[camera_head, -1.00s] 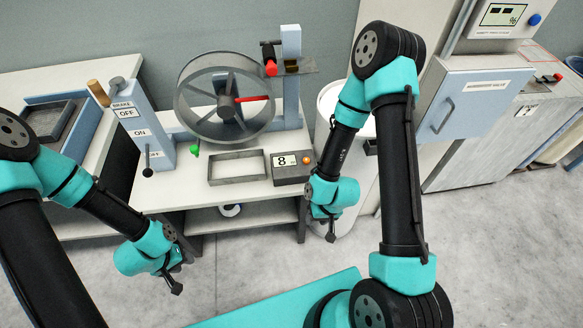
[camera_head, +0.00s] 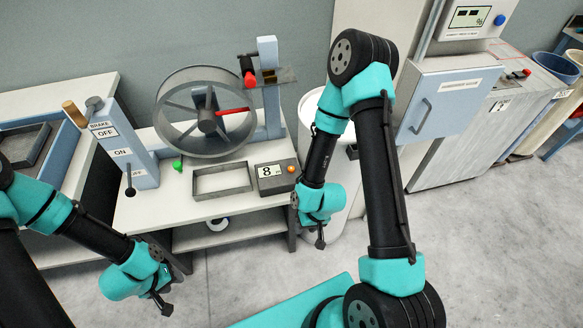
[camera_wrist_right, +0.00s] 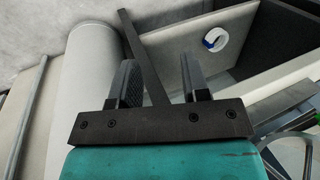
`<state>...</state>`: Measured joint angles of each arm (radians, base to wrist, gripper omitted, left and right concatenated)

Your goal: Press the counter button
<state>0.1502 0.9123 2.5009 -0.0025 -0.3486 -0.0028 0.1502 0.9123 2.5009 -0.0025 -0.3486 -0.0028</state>
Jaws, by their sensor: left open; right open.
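The counter (camera_head: 270,184) is a small dark box showing the digit 8, at the front right of the white bench. Its orange button (camera_head: 292,168) is on the right of its top. My right gripper (camera_head: 320,238) is open and empty, in front of and to the right of the counter, apart from it. Its two spread fingers show in the right wrist view (camera_wrist_right: 160,78); the counter cannot be made out there. My left gripper (camera_head: 165,302) is open, low in front of the bench at the left, far from the counter.
A grey tray frame (camera_head: 222,193) lies left of the counter, with a large drum wheel (camera_head: 205,112) behind. A brake lever box (camera_head: 124,150) stands at left. A white cylinder (camera_wrist_right: 88,85) is near my right gripper. A white-and-blue ring (camera_wrist_right: 215,39) lies on the lower shelf.

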